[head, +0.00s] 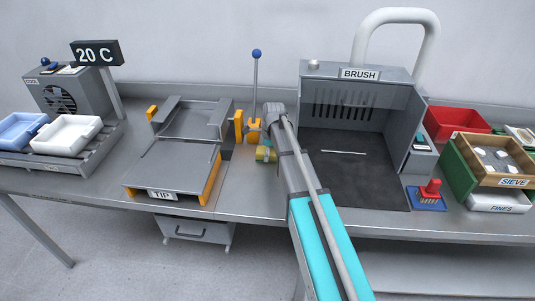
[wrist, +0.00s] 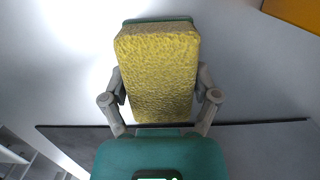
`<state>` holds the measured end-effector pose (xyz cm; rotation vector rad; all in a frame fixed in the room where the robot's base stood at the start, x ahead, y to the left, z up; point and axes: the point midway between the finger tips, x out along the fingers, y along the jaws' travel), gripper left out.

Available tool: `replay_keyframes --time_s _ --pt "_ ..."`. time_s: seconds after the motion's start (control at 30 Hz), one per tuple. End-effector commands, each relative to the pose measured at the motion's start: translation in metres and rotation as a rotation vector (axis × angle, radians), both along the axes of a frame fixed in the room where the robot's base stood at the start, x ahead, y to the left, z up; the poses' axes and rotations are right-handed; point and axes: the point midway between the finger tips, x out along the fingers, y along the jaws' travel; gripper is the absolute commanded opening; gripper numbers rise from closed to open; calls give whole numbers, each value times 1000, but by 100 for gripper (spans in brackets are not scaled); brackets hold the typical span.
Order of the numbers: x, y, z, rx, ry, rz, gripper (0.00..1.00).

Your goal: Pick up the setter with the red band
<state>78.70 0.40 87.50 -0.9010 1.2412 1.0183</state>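My gripper (wrist: 160,95) is shut on a yellow rough-textured block (wrist: 158,65), with a finger against each side; a teal edge shows behind the block. In the head view the yellow block (head: 264,154) is at the end of my arm, over the bench between the TIP station and the BRUSH booth. A white tray (head: 66,136) and a blue tray (head: 20,130) sit on the rack at the far left. They may be setters, but I see no red band on either.
The TIP station (head: 205,172) and a blue-knobbed lever (head: 256,75) stand left of my arm. The BRUSH booth (head: 360,110) is right of it, with a red brush (head: 430,190) beside it. A red bin (head: 455,122) and SIEVE box (head: 490,160) are at the far right.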

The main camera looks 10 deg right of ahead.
Motion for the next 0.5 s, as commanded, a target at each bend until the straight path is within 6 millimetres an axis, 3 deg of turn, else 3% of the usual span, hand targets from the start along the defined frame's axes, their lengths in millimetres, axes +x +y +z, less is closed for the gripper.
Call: replay_keyframes --time_s 0.03,0.1,0.5 --pt "0 0 0 0 0 0 90" --pt "0 0 0 0 0 0 100" --pt "0 1 1 0 0 1 100"
